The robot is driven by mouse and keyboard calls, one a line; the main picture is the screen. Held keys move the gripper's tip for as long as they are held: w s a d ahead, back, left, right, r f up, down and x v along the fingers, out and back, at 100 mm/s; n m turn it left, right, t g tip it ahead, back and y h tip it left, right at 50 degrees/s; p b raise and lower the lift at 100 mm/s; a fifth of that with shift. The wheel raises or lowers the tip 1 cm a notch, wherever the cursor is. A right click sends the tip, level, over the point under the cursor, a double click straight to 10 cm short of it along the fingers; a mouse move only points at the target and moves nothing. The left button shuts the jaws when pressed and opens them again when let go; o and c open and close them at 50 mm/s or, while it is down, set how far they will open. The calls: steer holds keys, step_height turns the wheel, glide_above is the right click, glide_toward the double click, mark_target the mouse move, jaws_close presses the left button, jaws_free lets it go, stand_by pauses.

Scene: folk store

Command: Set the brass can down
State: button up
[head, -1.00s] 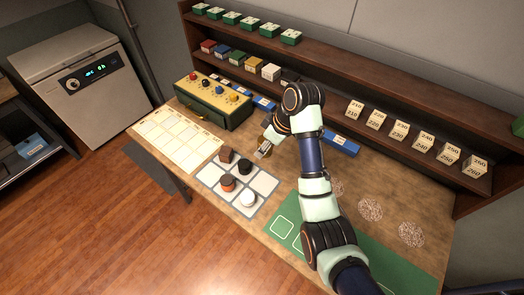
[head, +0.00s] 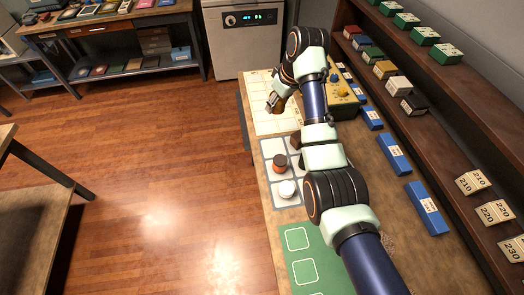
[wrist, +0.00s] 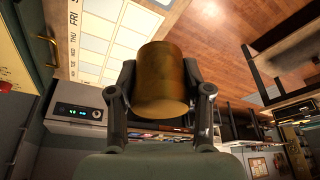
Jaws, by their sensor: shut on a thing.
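The brass can (wrist: 165,80) fills the middle of the wrist view, between the two fingers of my gripper (wrist: 160,100). The gripper is shut on it. In the head view my gripper (head: 273,101) is over the cream weekday chart (head: 258,122) at the table's far left part. The brass can (head: 281,104) shows there only as a small brown-gold patch, partly hidden by my gripper. The chart (wrist: 120,38) shows beyond the can in the wrist view. I cannot tell the gap between can and chart.
A yellow-topped green box (head: 345,97) stands right of the chart, partly behind my arm. The green mat (head: 296,262) is nearer. Shelves (head: 440,110) line the right.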

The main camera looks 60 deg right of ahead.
mark_target(271, 146)
step_height(271, 146, down, 20)
steer(key=b, duration=0.4)
steer(key=shift+w+a+b, duration=0.1)
steer(key=shift+b, duration=0.3)
steer(key=shift+f, duration=0.1)
steer(key=o, duration=1.4)
steer(key=p+v, duration=0.3)
steer(key=v, duration=0.9)
steer(key=shift+p, duration=0.35)
